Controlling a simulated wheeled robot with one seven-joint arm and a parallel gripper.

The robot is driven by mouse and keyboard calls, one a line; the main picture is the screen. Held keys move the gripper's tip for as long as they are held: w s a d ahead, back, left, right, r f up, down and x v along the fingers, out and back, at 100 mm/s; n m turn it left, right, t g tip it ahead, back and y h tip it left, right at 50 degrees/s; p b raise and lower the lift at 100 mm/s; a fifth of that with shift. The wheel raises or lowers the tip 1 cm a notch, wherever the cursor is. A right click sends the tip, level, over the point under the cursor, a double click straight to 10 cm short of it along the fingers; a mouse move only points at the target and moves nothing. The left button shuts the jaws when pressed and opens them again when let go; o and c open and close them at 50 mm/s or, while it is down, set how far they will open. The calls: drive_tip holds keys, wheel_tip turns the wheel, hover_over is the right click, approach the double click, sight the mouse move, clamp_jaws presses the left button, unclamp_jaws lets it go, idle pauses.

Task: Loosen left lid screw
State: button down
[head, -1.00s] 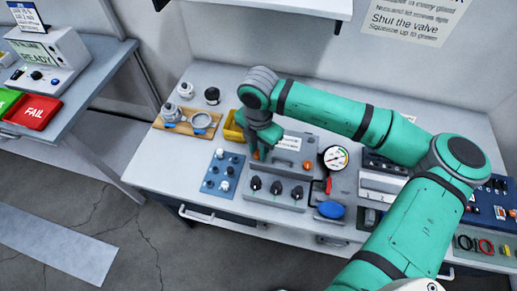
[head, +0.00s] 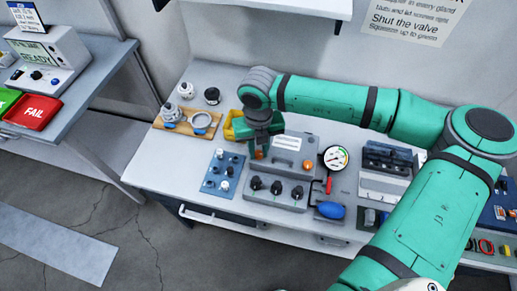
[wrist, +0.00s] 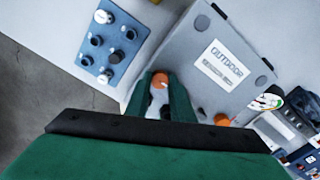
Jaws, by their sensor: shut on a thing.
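The grey box with the lid labelled OUTDOOR (wrist: 205,58) stands on the bench and also shows in the head view (head: 292,142). The left lid screw (wrist: 159,81) is an orange knob with a pale mark at the lid's corner. My gripper (wrist: 160,88) is shut on it, one green finger on each side; in the head view my gripper (head: 259,148) reaches down over the left end of the box. The right lid screw (wrist: 222,119), also orange, is free and shows at the box's front right (head: 307,165).
A blue panel with several knobs (head: 222,172) lies left of the box. A grey block with black knobs (head: 276,191) is in front. A gauge (head: 336,157) and blue bulb (head: 331,210) are on the right. A yellow bin (head: 229,127) stands close behind my gripper.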

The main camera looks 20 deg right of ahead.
sight(259, 153)
drive_tip(key=n, duration=0.4)
drive_tip(key=shift+n, duration=0.3)
drive_tip(key=n, duration=0.4)
drive_tip(key=shift+n, duration=0.3)
drive_tip(key=n, duration=0.4)
drive_tip(key=shift+n, duration=2.1)
drive_tip(key=c, duration=1.5)
unclamp_jaws()
drive_tip(key=shift+c, duration=0.2)
drive_tip(key=shift+r, duration=0.1)
wheel_tip(259, 153, up, 11)
